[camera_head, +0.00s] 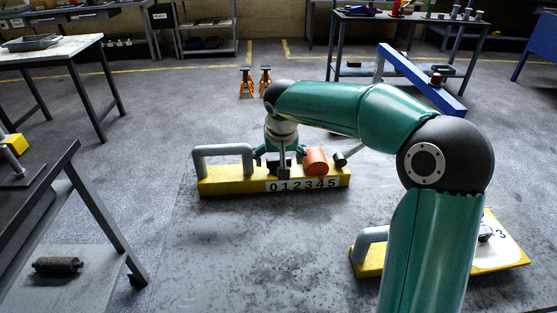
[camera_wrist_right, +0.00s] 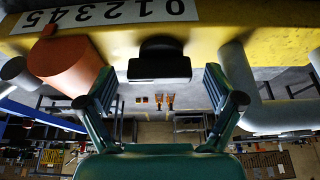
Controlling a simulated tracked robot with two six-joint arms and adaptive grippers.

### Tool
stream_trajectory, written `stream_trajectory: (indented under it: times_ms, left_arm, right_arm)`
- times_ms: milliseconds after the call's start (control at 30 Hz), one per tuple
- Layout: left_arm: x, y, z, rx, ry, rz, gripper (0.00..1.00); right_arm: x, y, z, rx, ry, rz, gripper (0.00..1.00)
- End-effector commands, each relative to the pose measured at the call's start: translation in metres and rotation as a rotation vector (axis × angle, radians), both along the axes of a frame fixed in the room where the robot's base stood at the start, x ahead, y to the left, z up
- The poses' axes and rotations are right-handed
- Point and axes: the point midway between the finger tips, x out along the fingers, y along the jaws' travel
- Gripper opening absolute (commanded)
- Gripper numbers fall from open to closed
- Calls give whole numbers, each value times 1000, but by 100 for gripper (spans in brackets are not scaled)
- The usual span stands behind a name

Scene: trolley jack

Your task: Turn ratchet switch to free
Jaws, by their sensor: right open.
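A black blocky piece on a short stem, which looks like the ratchet switch (camera_wrist_right: 160,66), is attached to the yellow block. My right gripper (camera_head: 279,160) is at the block, between the handle and the cylinder. In the right wrist view, which is upside down, its fingers (camera_wrist_right: 158,80) are spread either side of the black piece, with gaps. The switch's setting cannot be told. My left gripper is not visible.
A grey-tipped lever (camera_head: 346,154) sticks out right of the cylinder. Another yellow unit (camera_head: 502,255) lies at lower right, partly behind my right arm. A dark table (camera_head: 40,170) stands at left. Orange stands (camera_head: 256,82) are behind. The floor between is clear.

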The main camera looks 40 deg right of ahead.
Motion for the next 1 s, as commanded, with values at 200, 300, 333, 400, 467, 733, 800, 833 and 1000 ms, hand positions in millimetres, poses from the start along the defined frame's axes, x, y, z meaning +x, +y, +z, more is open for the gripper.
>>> stream_trajectory:
  times_ms: [200, 300, 333, 400, 467, 733, 800, 833, 1000]
  left_arm:
    - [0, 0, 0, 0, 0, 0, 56]
    - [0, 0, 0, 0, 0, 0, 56]
    - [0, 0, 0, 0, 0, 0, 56]
    - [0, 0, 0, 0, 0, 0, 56]
    - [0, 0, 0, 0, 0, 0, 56]
    - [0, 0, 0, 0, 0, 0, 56]
    - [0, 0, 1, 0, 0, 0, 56]
    - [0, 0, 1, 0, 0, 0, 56]
    - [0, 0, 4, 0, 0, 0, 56]
  right_arm:
    - [0, 0, -1, 0, 0, 0, 92]
    - [0, 0, 0, -1, -1, 0, 82]
    - [0, 0, 0, -1, -1, 0, 77]
    - [0, 0, 0, -1, -1, 1, 65]
    - [0, 0, 0, -1, -1, 1, 55]
    - [0, 1, 0, 0, -1, 3, 32]
    - [0, 0, 0, 0, -2, 10, 32]
    - [0, 0, 0, -1, -2, 14, 32]
    - [0, -1, 1, 0, -3, 64, 32]
